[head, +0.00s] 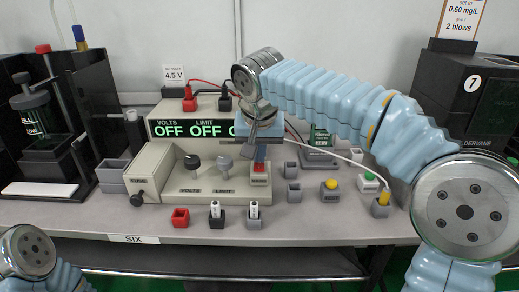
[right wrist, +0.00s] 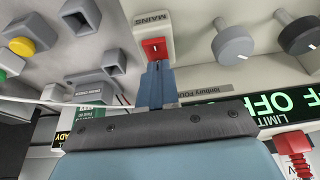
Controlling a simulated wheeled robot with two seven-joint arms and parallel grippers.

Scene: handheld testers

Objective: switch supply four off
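The beige power supply (head: 190,160) stands on the bench with its green display reading OFF in the parts that show; the right end is hidden by my right gripper. Its red MAINS switch (head: 259,168) is at the front right and also shows in the right wrist view (right wrist: 153,48). My right gripper (head: 261,152) points down, fingers together and empty, with the tips right at the switch; I cannot tell whether they touch it. The fingers also show in the right wrist view (right wrist: 157,75). Of my left arm only a link shows at the lower left.
VOLTS (head: 192,162) and LIMIT (head: 225,164) knobs sit left of the switch. Small holders, a yellow button (head: 331,185) and a green button (head: 369,176) stand to the right. A red cup (head: 180,217) is in front. The bench edge is labelled SIX (head: 133,239).

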